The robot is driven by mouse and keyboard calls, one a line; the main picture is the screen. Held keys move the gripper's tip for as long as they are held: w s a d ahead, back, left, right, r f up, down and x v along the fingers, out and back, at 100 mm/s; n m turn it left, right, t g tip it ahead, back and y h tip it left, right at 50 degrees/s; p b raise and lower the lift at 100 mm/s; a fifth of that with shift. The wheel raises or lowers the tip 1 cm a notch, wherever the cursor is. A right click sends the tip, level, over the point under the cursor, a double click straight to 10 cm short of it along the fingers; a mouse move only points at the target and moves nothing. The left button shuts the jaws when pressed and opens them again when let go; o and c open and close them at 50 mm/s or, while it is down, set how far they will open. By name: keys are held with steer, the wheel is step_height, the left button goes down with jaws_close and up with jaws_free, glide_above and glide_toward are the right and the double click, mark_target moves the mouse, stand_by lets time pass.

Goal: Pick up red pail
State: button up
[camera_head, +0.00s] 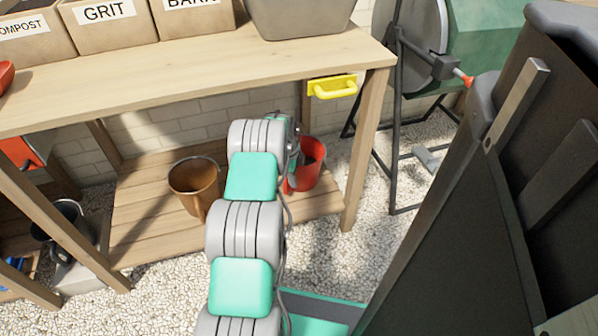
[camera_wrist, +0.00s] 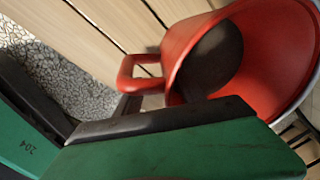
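The red pail (camera_head: 311,172) stands on the right part of the low wooden shelf, partly hidden behind my arm. In the wrist view the red pail (camera_wrist: 275,60) fills the upper right, with a dark inside and a loop-shaped red side handle (camera_wrist: 130,72) pointing left. My gripper (camera_wrist: 130,95) shows as two green fingers with black inner pads, spread apart. The handle lies close to the pads, and no grip on it is visible. In the head view my gripper is mostly hidden behind my own arm.
A brown pail (camera_head: 194,185) stands left of my arm on the low shelf (camera_head: 140,225). A bench leg (camera_head: 358,175) stands right of the red pail. Gravel covers the floor.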

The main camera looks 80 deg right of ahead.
jaws_close()
steer(key=shift+a+f, duration=0.1)
stand_by(0.9)
